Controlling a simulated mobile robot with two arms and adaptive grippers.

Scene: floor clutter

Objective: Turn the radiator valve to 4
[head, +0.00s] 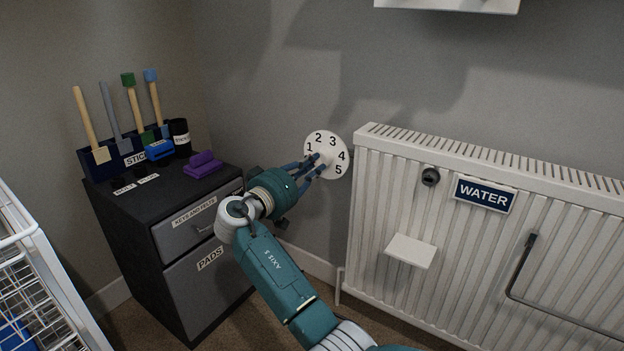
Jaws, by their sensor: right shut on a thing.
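The radiator valve's round white dial (334,139) is on the grey wall, just left of the white radiator (392,190). The numbers 1 to 5 run around its upper and right part. My right gripper (315,165) reaches it from the lower left. Its blue fingers are shut on the valve knob at the dial's lower middle. The fingers cover the knob, so I cannot tell which number it points to. My left gripper is not in view.
A dark drawer cabinet (118,235) stands left of my right arm, with a tool rack and a purple block (202,166) on top. A white wire basket (45,290) is at the far left. A small white shelf (410,250) juts from the radiator, right of my arm.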

